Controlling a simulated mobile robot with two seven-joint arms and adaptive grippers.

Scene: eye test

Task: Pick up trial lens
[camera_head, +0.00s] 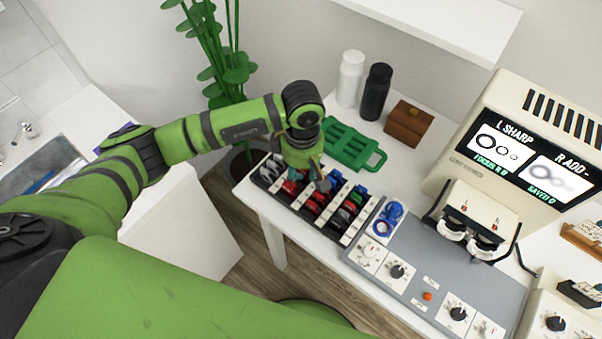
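A black lens tray (334,232) with pale dividers sits at the front left of the white table. It holds several trial lenses with coloured rims, among them red lenses (312,207), blue lenses and grey ones. My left gripper (318,184) points down over the back middle of the tray, close to the lenses. Its fingers are small and partly hidden by the wrist, so I cannot tell whether they are open or touch a lens. Blue rings (383,227) lie in a pale holder right of the tray. My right gripper is not in view.
A green tray with a handle (371,163), a brown wooden box (409,122), and a white bottle (350,78) and black bottle (375,92) stand behind. A grey control panel (420,275) and a screen device (534,150) are at right. A plant (233,75) stands behind my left arm.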

